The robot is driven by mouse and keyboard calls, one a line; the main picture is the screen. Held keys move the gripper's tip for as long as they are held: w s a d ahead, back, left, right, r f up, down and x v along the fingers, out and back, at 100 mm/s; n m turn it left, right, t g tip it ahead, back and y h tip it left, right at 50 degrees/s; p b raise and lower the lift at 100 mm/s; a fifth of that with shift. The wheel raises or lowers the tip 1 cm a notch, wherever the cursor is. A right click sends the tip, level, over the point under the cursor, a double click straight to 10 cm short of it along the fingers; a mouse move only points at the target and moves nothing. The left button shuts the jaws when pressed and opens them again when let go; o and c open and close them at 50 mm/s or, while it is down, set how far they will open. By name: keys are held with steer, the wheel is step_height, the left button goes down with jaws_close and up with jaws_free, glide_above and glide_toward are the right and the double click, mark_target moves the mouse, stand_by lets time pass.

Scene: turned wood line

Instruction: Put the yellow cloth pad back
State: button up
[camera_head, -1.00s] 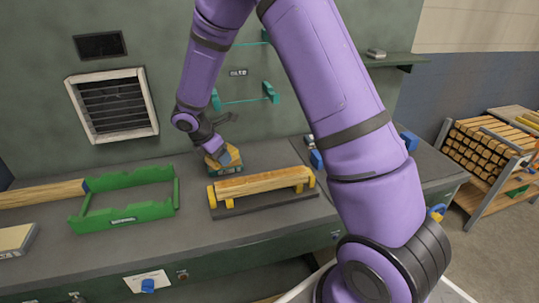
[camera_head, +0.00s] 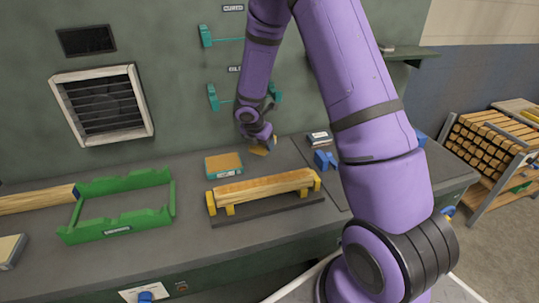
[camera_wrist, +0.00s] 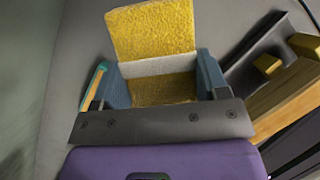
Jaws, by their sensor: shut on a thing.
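My gripper (camera_head: 261,145) is shut on the yellow cloth pad (camera_head: 257,151) above the back of the grey bench. In the wrist view the pad (camera_wrist: 155,30) is bright yellow and rough, with a pale band across it between the two blue-grey fingers of my gripper (camera_wrist: 162,78). In the head view the pad is small and partly hidden by my gripper. A teal low holder (camera_head: 223,173) with a tan top and a white front label stands on the bench, left of my gripper. A small dark holder with a pale label (camera_head: 319,139) stands to the right.
A turned wood piece (camera_head: 262,187) lies on yellow supports in front of my gripper. A green cradle frame (camera_head: 118,229) stands at the left. A blue block (camera_head: 325,160) sits at the right. Teal brackets (camera_head: 213,97) are on the back wall. Bench between cradle and wall is clear.

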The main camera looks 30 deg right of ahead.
mark_target(271, 159)
steer(key=d, duration=0.3)
steer(key=shift+w+d, duration=0.2)
steer(key=shift+d, duration=0.15)
steer(key=shift+d+f, duration=0.1)
steer(key=shift+f, duration=3.4)
steer(key=o, duration=0.8)
steer(key=shift+f, duration=0.15)
steer(key=shift+r, duration=0.35)
steer(key=v, duration=0.7)
steer(key=shift+s, duration=0.1)
